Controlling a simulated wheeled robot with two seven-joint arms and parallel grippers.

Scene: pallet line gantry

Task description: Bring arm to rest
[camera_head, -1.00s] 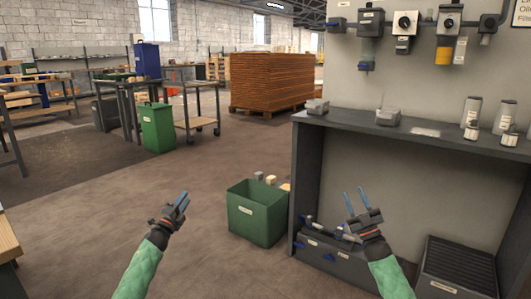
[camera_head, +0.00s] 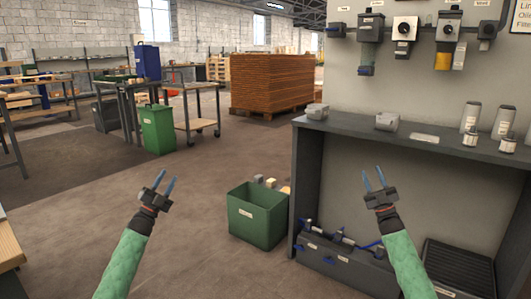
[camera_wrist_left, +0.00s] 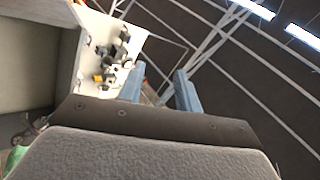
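My left gripper (camera_head: 165,183) is raised over the floor at the left of the head view, its two blue fingers apart and nothing between them. In the left wrist view its fingers (camera_wrist_left: 161,88) are also apart and empty, with the ceiling behind. My right gripper (camera_head: 374,181) is held up in front of the workbench's open space, its blue fingers apart and empty. Neither gripper touches anything.
A green bin (camera_head: 257,228) with small blocks behind it stands on the floor between my arms. The grey workbench (camera_head: 306,180) is at the right, with a low grey box (camera_head: 345,262) of blue-ended parts under it. A wooden table edge (camera_head: 8,245) is at far left.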

